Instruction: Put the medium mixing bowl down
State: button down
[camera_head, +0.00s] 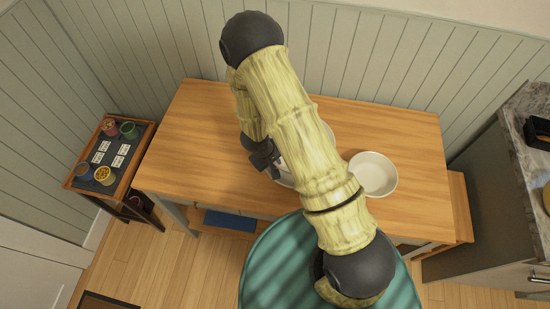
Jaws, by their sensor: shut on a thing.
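A white bowl, which I take to be the medium mixing bowl (286,181), is mostly hidden behind my arm. Only parts of it show beside the arm, over the middle of the wooden table (200,130). My gripper (268,165) is at its left side and is shut on it; the fingertips are small and partly hidden. I cannot tell whether the bowl touches the tabletop. A second white bowl (375,174) stands upright and empty on the table, right of my arm.
The tabletop is clear at left and far right. A small side table (84,187) with cards and cups stands at left. A grey cabinet with a stone top (520,110) is at right. A panelled wall (360,50) runs behind the table.

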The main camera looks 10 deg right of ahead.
jog(key=shift+w+f, duration=0.1)
jog(key=shift+f, duration=0.5)
jog(key=shift+f, duration=0.65)
jog(key=c, duration=1.6)
grip_release()
jog(key=shift+r, duration=0.3)
jog(key=p+v, duration=0.4)
jog(key=v, duration=0.8)
jog(key=shift+r, duration=0.35)
